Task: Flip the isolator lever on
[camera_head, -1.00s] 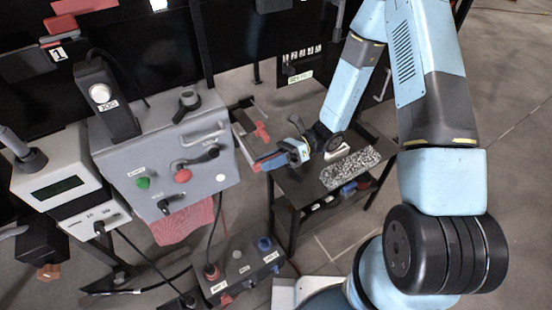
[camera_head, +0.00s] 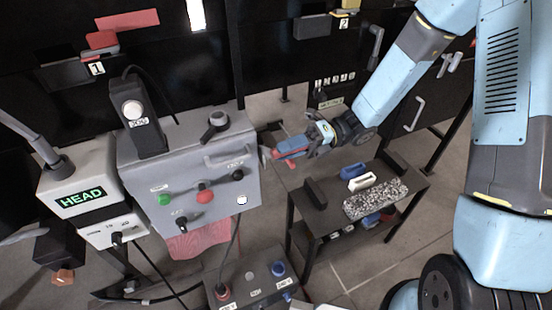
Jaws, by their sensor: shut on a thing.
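A grey control box (camera_head: 222,196) stands left of centre. A black rotary lever (camera_head: 215,124) is on its top edge; I cannot read a label that names it the isolator. A dark knob (camera_head: 237,174) and a dark switch (camera_head: 182,224) are on its front, with a green button (camera_head: 164,199) and a red button (camera_head: 205,195). My gripper (camera_head: 300,147) is to the right of the box, apart from the lever. It is shut on a small blue-and-red thing (camera_head: 288,150), whose shape is hard to make out. No contact with the box shows.
A low dark table (camera_head: 310,226) at the right carries a blue block, a white block and a speckled slab (camera_head: 376,200). A connector box (camera_head: 250,280) and cables are below. Black cabinets stand behind.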

